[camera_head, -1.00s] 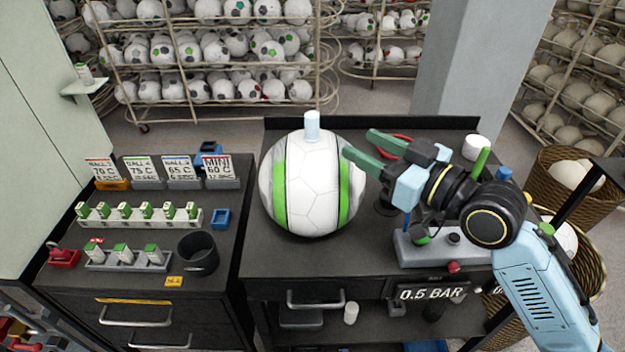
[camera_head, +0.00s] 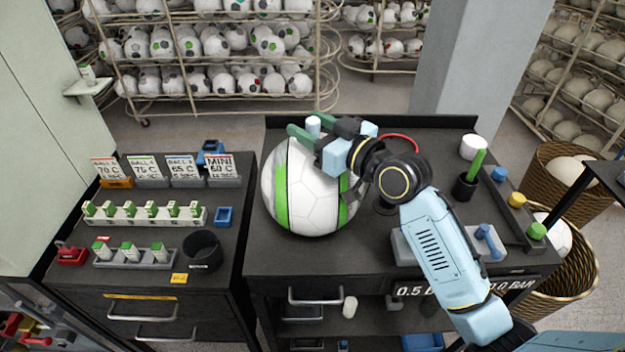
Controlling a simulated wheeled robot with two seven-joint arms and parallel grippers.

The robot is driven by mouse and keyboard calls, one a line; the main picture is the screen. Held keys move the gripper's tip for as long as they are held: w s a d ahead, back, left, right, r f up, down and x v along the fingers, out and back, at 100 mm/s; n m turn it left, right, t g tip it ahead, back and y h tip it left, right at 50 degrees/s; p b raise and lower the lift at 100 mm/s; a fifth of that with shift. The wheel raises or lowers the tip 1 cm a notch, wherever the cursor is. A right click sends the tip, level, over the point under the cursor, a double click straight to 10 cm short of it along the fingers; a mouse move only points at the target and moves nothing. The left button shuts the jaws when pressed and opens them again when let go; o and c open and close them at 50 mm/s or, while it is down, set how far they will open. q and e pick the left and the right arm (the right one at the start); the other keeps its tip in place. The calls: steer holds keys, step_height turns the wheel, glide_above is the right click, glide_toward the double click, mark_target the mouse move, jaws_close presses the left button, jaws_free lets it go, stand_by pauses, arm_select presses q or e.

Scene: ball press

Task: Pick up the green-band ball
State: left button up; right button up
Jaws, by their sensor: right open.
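The green-band ball (camera_head: 310,200), white with two green bands, rests on the dark bench top (camera_head: 390,270) left of its middle. The gripper and wrist hide the ball's upper right part. My left gripper is not in view.
A side cabinet (camera_head: 230,255) at the left holds white-and-green blocks, labelled cards and a black cup (camera_head: 202,251). At the right are a white cylinder (camera_head: 473,147), a green stick in a black holder (camera_head: 465,188) and coloured knobs. Ball racks stand behind.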

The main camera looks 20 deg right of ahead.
jaws_close()
stand_by(0.3)
steer(key=shift+r, duration=0.1)
